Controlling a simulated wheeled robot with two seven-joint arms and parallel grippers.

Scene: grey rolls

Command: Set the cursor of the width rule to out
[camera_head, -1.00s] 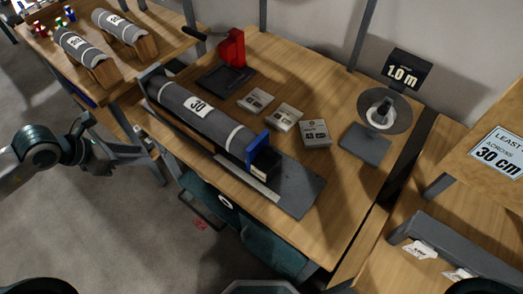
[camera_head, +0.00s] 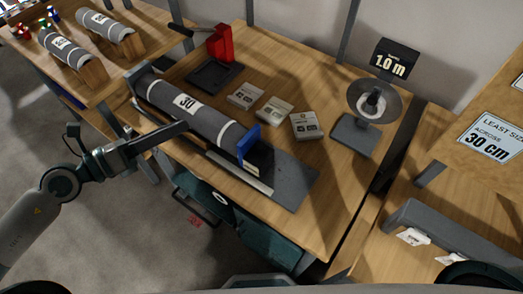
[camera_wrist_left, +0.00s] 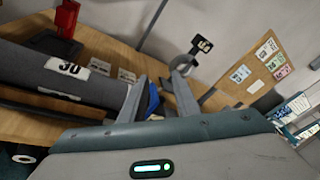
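A grey roll labelled 30 (camera_head: 187,104) lies in a dark bench fixture (camera_head: 295,180). A blue upright piece (camera_head: 249,145), which looks like the cursor, stands at the roll's right end. A pale strip (camera_head: 238,172), apparently the width rule, runs along the fixture's front; its marks are too small to read. My left gripper (camera_head: 186,127) reaches in from the left, its tips over or near the roll's front side, left of the blue piece. In the left wrist view its fingers (camera_wrist_left: 157,92) are apart, with the blue piece (camera_wrist_left: 153,98) showing beyond, between them. My right gripper is not in view.
Other rolls (camera_head: 104,25) lie at upper left.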

